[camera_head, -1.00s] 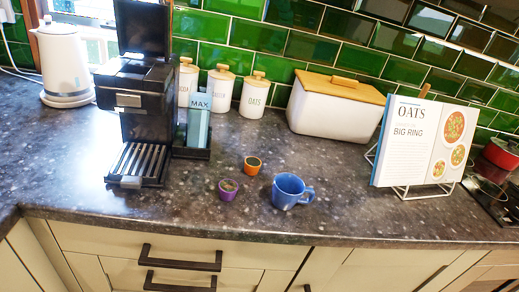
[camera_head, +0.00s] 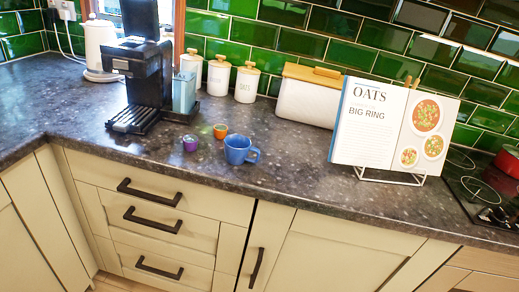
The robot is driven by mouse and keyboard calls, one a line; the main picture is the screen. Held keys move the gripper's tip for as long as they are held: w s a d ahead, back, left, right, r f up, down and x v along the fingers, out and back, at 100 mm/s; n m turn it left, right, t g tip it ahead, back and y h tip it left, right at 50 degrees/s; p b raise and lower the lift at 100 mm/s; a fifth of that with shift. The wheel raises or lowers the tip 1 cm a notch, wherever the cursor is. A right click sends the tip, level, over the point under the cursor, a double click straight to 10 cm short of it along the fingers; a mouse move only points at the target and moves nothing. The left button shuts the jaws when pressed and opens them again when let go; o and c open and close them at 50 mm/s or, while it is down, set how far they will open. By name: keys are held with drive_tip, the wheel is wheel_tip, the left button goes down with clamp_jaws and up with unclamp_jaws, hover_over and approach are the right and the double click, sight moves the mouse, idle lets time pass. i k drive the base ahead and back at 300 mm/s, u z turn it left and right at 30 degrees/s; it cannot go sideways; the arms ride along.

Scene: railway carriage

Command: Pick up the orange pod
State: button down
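The small orange pod (camera_head: 220,131) stands on the dark speckled countertop (camera_head: 290,160), left of centre. A purple pod (camera_head: 190,143) sits to its front left, and a blue mug (camera_head: 239,149) with its handle to the right stands to its front right. All three are apart from one another by small gaps. My gripper is not in view.
A black coffee machine (camera_head: 146,72) stands left of the pods, with a white kettle (camera_head: 100,48) behind it. Canisters (camera_head: 245,82) and a bread bin (camera_head: 306,98) line the green tiles. An open cookbook (camera_head: 366,125) stands right. Drawers (camera_head: 160,205) lie below the counter edge.

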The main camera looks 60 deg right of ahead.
sight(219, 131)
drive_tip(key=z, duration=0.1)
drive_tip(key=k, duration=0.25)
drive_tip(key=z, duration=0.95)
drive_tip(key=i, duration=1)
drive_tip(key=u, duration=0.05)
